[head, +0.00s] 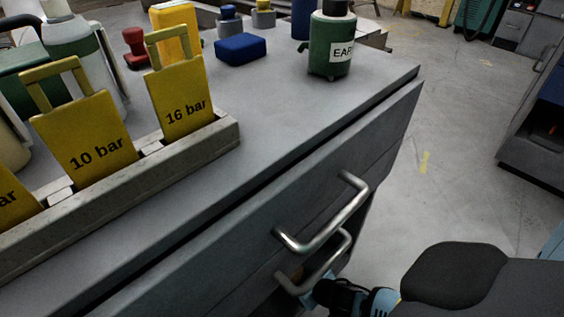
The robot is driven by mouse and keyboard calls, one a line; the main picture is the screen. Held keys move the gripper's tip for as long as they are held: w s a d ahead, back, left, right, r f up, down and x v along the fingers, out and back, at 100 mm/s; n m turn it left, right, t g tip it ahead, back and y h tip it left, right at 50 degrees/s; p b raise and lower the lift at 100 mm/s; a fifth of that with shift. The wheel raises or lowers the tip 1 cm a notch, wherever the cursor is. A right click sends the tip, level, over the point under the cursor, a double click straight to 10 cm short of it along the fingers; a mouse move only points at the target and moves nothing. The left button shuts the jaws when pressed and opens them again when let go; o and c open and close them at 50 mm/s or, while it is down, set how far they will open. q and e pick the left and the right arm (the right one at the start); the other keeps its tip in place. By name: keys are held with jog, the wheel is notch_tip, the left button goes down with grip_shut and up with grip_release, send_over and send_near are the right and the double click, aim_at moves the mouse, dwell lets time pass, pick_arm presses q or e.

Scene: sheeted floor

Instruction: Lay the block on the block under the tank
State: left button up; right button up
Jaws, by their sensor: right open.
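A blue block (240,49) lies on the grey cabinet top. A green tank (331,45) with a white label, partly readable as "EAR", stands to its right near the far edge. No block shows clearly beneath this tank. A yellow block-like piece (176,24) stands behind the "16 bar" plate, partly hidden. My right gripper (311,292) is low by the lower drawer handle, in front of the cabinet. It is open; its fingertips are small and partly hidden, and I cannot tell whether they touch the handle. My left gripper is out of view.
Yellow plates marked "10 bar" (88,143) and "16 bar" (181,100) stand in a grey rail (185,152). A red knobbed piece (136,48) and white-green bottle (78,40) stand behind. Drawer handles (325,213) jut from the cabinet front. Floor at right is clear.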

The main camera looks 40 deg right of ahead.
jog(key=shift+c, duration=1.4)
jog(key=c, duration=0.5)
jog(key=shift+r, duration=0.1)
jog(key=shift+r+p, duration=0.1)
jog(key=shift+p, duration=0.2)
jog(key=shift+r+p, duration=0.4)
jog(key=shift+p, duration=0.15)
jog(key=shift+r+p, duration=1.95)
jog(key=shift+p, duration=0.15)
